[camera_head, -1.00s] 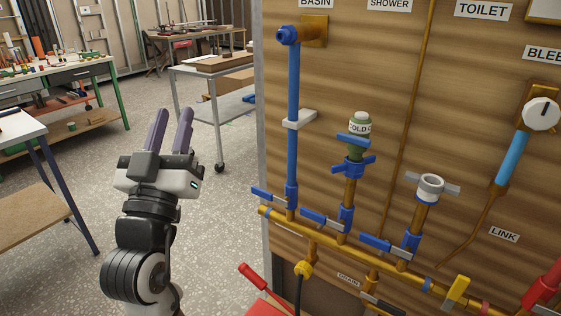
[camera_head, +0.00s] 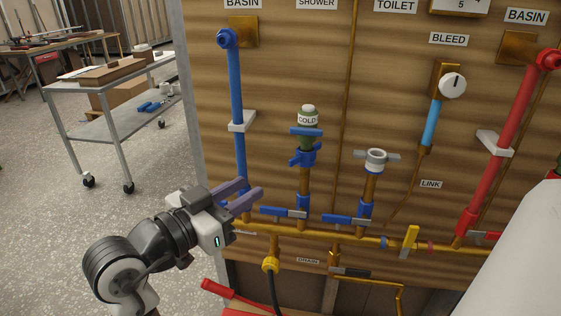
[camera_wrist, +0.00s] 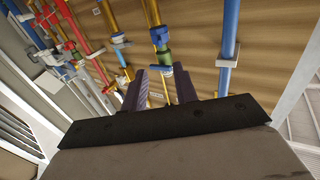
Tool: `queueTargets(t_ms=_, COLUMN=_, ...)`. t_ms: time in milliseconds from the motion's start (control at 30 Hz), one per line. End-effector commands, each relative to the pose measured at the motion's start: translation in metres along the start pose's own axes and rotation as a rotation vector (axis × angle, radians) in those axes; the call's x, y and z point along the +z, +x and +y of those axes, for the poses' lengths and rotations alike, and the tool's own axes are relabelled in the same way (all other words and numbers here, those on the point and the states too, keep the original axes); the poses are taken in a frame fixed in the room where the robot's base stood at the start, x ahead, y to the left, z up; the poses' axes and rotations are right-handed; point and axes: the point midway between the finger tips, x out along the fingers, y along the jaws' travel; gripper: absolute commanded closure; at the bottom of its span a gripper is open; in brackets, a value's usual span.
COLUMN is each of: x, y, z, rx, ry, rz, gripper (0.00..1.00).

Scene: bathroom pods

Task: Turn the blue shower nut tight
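The blue shower nut (camera_head: 303,157) is a winged collar on the brass pipe under the SHOWER label. It sits just below the green fitting (camera_head: 308,118) marked COLD, which has another blue winged piece around it. In the wrist view, which looks upside down, the blue nut (camera_wrist: 160,38) shows beyond the green fitting (camera_wrist: 165,57). My gripper (camera_head: 253,191) is open and empty, with its purple fingers apart. In the head view it appears left of and below the nut, in front of the blue basin pipe's lower end. I cannot tell how tight the nut is.
The blue basin pipe (camera_head: 236,85) stands left of the nut. Blue lever valves (camera_head: 284,212) sit on the brass manifold (camera_head: 330,233) below. A grey-winged white fitting (camera_head: 376,160) is to the right. A wheeled trolley (camera_head: 110,90) stands at left; floor between is clear.

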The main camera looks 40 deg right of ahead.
Motion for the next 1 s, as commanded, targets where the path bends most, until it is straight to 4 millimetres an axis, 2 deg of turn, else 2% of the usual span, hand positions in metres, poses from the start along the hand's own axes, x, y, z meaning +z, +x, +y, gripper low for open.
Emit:
queueTargets(t_ms=300, x=-0.002, y=0.068, z=0.001, rx=0.004, ry=-0.001, rz=-0.001, gripper=0.71)
queueTargets(t_ms=500, x=-0.002, y=0.102, z=0.000, rx=0.001, ry=0.000, rz=0.000, gripper=0.71)
queueTargets(t_ms=700, x=-0.001, y=0.119, z=0.000, rx=-0.002, ry=0.000, rz=0.001, gripper=0.71)
queueTargets(t_ms=1000, x=-0.001, y=0.121, z=-0.001, rx=-0.003, ry=0.001, rz=0.002, gripper=0.71)
